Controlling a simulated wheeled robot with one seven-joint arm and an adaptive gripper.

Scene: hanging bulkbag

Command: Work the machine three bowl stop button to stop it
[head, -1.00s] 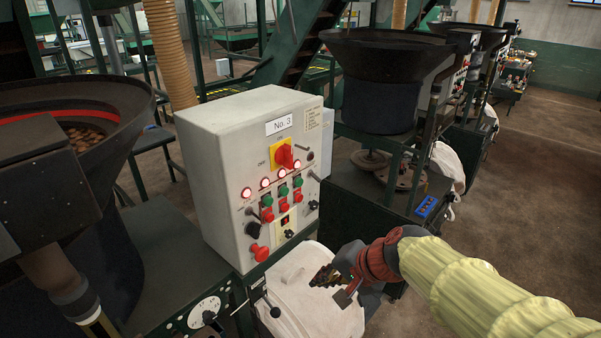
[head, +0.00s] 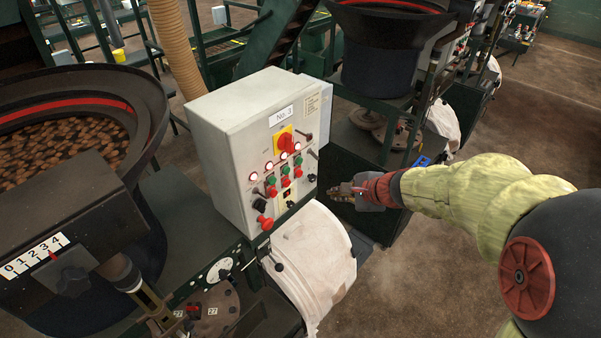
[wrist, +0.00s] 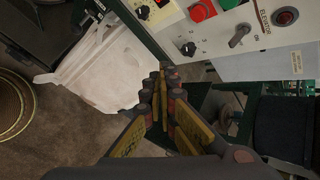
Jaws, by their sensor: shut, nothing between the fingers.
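The grey control box marked No. 3 (head: 232,135) stands at the centre of the head view. Its sloping face carries several lit lamps above three green buttons, with red buttons below them: left (head: 272,191), middle (head: 285,182) and right (head: 298,172). Their labels are too small to read, so I cannot tell which is the bowl stop. A larger red mushroom button (head: 265,222) sits at the lower left. My gripper (head: 338,193) is shut and empty, right of the box. In the wrist view my gripper (wrist: 165,72) is below the panel edge, apart from a red button (wrist: 202,10).
A red and yellow rotary switch (head: 285,141) and black knobs (head: 259,206) share the panel. A white bag (head: 312,255) hangs below the box. A dark bowl of brown pieces (head: 60,135) is at left. Another machine (head: 380,65) stands behind my gripper. Floor is clear at lower right.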

